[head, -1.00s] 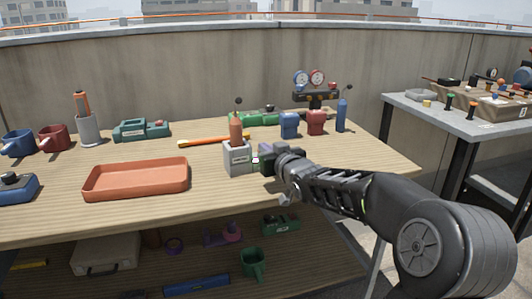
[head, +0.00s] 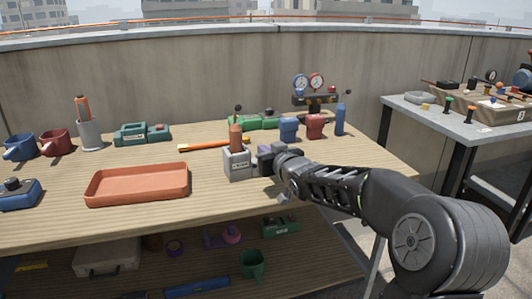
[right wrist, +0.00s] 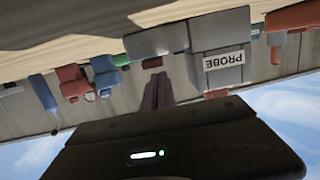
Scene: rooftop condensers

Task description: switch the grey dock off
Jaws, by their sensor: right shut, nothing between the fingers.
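My right gripper (head: 264,154) is shut and empty, just right of the dock. Its dark fingertips (right wrist: 158,90) point toward the table in the wrist view. I cannot tell whether they touch the dock, nor make out the switch's position. My left gripper is not in view.
An orange tray (head: 137,185) lies left of the dock. The tabletop in front of the dock is clear.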

